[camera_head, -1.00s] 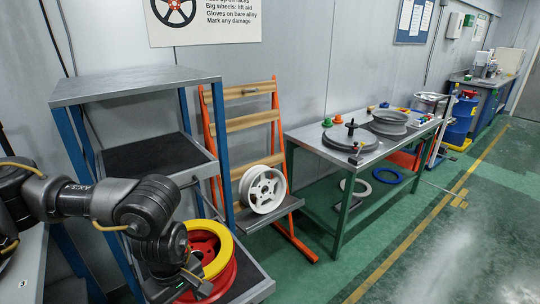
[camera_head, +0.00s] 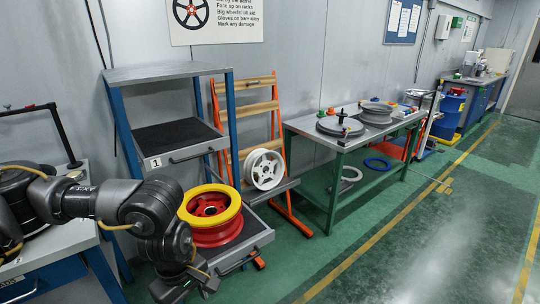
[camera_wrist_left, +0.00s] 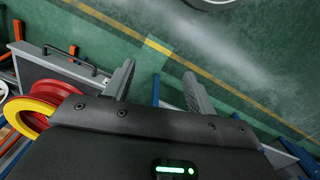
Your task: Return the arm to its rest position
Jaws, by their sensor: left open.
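My left arm comes in from the left in the head view, bent downward. Its gripper (camera_head: 190,285) hangs low at the bottom, in front of and left of the lower drawer of the shelf rack. In the left wrist view the gripper (camera_wrist_left: 158,85) shows two grey fingers spread apart with nothing between them, over green floor. A red wheel with a yellow ring (camera_head: 212,215) on top lies on the lower drawer; it also shows at the left edge of the wrist view (camera_wrist_left: 50,112). My right gripper is not in view.
The blue-framed rack (camera_head: 165,72) has an upper shelf marked 1. A white wheel (camera_head: 264,169) sits on an orange stand. A green-legged table (camera_head: 345,138) holds grey wheels and small parts. Open green floor (camera_head: 440,240) lies to the right.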

